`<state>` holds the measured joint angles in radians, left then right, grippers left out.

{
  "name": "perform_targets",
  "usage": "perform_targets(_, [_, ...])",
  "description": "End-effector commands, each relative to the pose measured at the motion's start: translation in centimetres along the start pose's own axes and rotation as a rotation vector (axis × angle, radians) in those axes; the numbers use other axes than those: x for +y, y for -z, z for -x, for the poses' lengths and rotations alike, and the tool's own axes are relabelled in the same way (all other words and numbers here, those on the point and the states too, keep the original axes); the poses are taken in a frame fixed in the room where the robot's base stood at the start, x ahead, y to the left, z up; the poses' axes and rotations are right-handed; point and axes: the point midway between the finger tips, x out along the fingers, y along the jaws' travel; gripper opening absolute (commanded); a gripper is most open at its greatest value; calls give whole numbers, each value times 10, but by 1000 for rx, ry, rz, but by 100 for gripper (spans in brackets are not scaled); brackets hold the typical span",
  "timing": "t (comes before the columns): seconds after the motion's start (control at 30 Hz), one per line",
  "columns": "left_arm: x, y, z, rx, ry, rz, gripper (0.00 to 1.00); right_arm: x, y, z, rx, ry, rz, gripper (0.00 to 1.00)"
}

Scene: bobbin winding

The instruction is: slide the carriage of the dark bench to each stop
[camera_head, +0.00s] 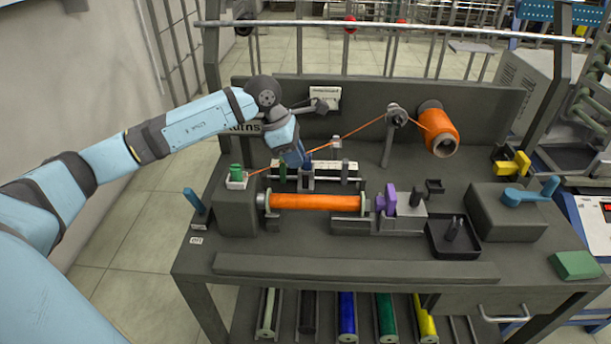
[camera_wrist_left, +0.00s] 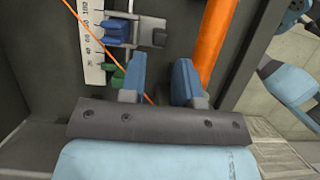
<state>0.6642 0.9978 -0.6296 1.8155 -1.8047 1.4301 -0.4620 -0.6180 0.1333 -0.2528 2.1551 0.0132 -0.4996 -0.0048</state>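The dark bench (camera_head: 350,250) carries a white scale (camera_head: 338,170) beside a rail. The carriage (camera_head: 307,182) sits on the rail with a blue part on top; its blue part shows in the left wrist view (camera_wrist_left: 116,36) beside the scale. A green marker (camera_head: 282,173) stands left of the carriage and also shows in the left wrist view (camera_wrist_left: 116,77). My left gripper (camera_head: 296,160) is over the rail area; in the left wrist view its fingers (camera_wrist_left: 161,75) are apart with nothing gripped between them. The fingers are beside the green marker; contact cannot be told. My right gripper is out of view.
An orange bobbin (camera_head: 315,202) lies in front of the rail. Orange thread runs from the upper spool (camera_head: 438,130) across the rail. A purple knob (camera_head: 386,199), a dark tray (camera_head: 470,248) and a blue lever (camera_head: 195,200) flank it. The bench front is clear.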

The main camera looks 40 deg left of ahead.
Motion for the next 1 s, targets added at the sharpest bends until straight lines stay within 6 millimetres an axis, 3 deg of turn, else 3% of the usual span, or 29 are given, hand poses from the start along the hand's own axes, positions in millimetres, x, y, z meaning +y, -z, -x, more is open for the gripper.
perform_targets(0.1, [-1,0,-27,-1,4,1,30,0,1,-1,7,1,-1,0])
perform_targets(0.3, [0,0,-55,-2,2,0,30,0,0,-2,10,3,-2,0])
perform_targets(0.73, [0,0,-66,-1,1,0,30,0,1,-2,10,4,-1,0])
perform_targets(0.77, [0,0,-66,-1,1,0,28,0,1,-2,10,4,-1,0])
perform_targets(0.9, [0,0,-66,-1,1,0,0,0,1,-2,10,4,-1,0])
perform_targets(1.0, [0,0,-65,-1,1,0,0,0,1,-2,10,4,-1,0])
